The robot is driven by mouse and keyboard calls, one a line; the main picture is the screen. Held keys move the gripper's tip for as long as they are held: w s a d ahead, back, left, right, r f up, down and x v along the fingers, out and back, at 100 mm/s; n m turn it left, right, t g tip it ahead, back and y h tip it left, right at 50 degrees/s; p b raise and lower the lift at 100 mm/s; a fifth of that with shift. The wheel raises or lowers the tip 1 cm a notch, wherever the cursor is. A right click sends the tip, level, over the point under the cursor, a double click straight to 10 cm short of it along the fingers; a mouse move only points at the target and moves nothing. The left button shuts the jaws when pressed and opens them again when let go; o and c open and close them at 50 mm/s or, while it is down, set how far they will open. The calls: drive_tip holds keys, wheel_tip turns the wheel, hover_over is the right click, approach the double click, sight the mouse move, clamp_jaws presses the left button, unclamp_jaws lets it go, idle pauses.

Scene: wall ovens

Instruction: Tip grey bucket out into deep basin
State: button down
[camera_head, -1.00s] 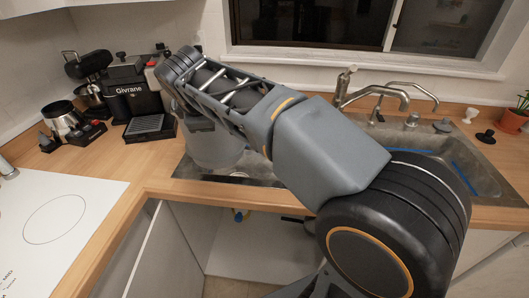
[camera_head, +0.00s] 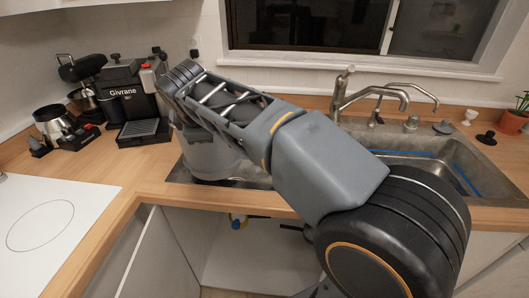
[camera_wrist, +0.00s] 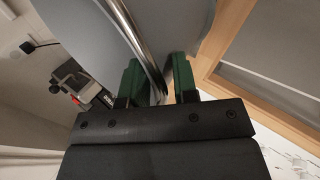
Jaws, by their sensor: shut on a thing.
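The grey bucket (camera_head: 208,158) looks upright at the left end of the metal sink, partly behind my arm. Whether it rests on the sink or hangs just above it, I cannot tell. In the wrist view its grey wall (camera_wrist: 82,35) fills the upper part. My gripper (camera_wrist: 157,78) has green fingers shut on a shiny metal strip at the bucket, either rim or handle. The fingertips are hidden in the head view. The deep basin (camera_head: 462,172) seems to be the right part of the sink, with blue lines inside; my arm hides some of it.
Faucets (camera_head: 375,97) rise behind the sink, close to my arm. A coffee machine (camera_head: 135,100) and a small metal pitcher (camera_head: 52,120) stand left of the bucket. A white cooktop (camera_head: 45,225) lies at the left. A plant pot (camera_head: 514,122) stands at the far right.

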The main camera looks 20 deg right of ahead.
drive_tip(key=shift+w+d+r+m+y+p, duration=0.1)
drive_tip(key=shift+d+r+m+y+p, duration=0.1)
drive_tip(key=shift+d+r+y, duration=0.3)
drive_tip(key=shift+w+d+r+m+y+p, duration=0.15)
drive_tip(key=shift+d+r+m+y+p, duration=0.1)
drive_tip(key=shift+d+y, duration=0.4)
drive_tip(key=shift+w+d+r+m+y+p, duration=0.1)
drive_tip(key=shift+d+r+m+y+p, duration=0.2)
drive_tip(key=shift+d, duration=0.45)
drive_tip(key=shift+w+d+f+g+y+b, duration=0.2)
drive_tip(key=shift+d+f+y+b, duration=0.1)
drive_tip(key=shift+d+y, duration=0.25)
drive_tip(key=shift+w+d+f+g+y+b, duration=0.1)
drive_tip(key=shift+d+f+g+y+b, duration=0.15)
drive_tip(key=shift+d, duration=0.4)
drive_tip(key=shift+d+r+m+y+p, duration=0.25)
drive_tip(key=shift+d+y+p, duration=0.1)
drive_tip(key=shift+d+y, duration=0.3)
drive_tip(key=shift+w+d+y, duration=0.15)
drive_tip(key=shift+d+y, duration=0.15)
drive_tip(key=shift+d, duration=0.35)
drive_tip(key=shift+w+d+r+m+y+p, duration=0.15)
drive_tip(key=shift+d+m+y+p, duration=0.15)
drive_tip(key=shift+d+y+p, duration=0.45)
drive_tip(key=shift+w+d+f+m+y, duration=0.15)
drive_tip(key=shift+d+f+m+y, duration=0.15)
drive_tip(key=shift+d+f+y, duration=0.55)
